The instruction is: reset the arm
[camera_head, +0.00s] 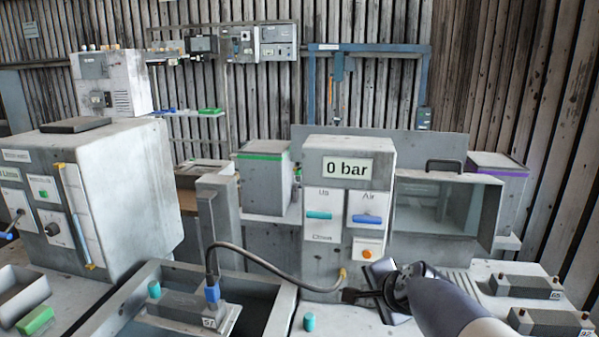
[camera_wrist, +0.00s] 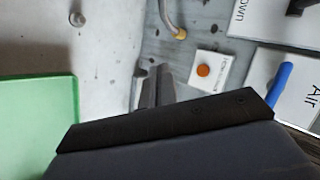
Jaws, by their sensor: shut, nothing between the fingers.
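My gripper (camera_head: 352,295) is in front of the lower part of the grey control box (camera_head: 322,241), low and right of centre in the head view. My white and dark arm reaches in from the lower right. In the wrist view my gripper (camera_wrist: 158,70) shows as two dark fingers close together, with nothing between them. An orange button (camera_wrist: 203,71) on a white plate lies just right of the fingertips there. I cannot tell whether the fingers touch the box.
A hose (camera_head: 275,266) arches from the box to a blue fitting (camera_head: 212,293) over a sunken tank. A glass-fronted case (camera_head: 437,208) stands right.

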